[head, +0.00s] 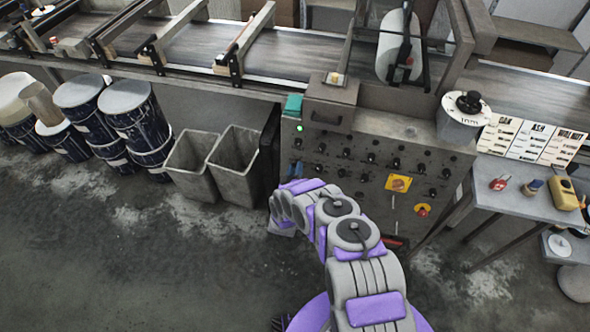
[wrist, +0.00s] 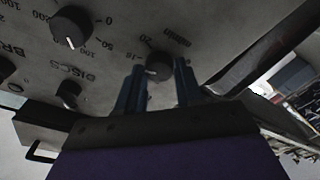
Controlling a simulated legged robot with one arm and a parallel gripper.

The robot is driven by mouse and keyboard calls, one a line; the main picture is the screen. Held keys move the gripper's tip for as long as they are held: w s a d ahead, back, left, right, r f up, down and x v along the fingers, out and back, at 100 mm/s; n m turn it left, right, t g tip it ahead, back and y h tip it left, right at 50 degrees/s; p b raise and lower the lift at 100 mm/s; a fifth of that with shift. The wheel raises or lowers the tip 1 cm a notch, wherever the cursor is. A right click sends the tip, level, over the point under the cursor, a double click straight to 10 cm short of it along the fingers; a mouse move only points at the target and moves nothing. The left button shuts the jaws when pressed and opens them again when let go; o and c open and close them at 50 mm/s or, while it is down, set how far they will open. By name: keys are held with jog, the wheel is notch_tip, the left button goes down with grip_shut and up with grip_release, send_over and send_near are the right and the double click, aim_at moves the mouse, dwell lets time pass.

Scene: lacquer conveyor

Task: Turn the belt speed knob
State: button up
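In the head view my arm reaches to the panel's left side and the fingertips are not clear.
Other knobs (wrist: 71,27) lie close by on the panel. In the head view, a red button (head: 422,211) is lower right, a large dial (head: 468,102) stands above, grey bins (head: 236,165) are left, and a side table (head: 520,197) is right.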

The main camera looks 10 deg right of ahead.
jog(key=c, duration=0.5)
jog(key=shift+n+b, duration=0.3)
jog(key=shift+n, duration=0.1)
jog(key=n+g+y+p, duration=0.1)
jog(key=n, duration=0.5)
jog(key=n+p, duration=0.1)
jog(key=n, duration=0.6)
jog(key=n+g+y+p, duration=0.1)
jog(key=n+p, duration=0.1)
jog(key=n, duration=0.4)
jog(key=shift+s+r+n+g+y, duration=0.1)
jog(key=shift+r+n+g+y, duration=0.2)
jog(key=shift+f, duration=0.15)
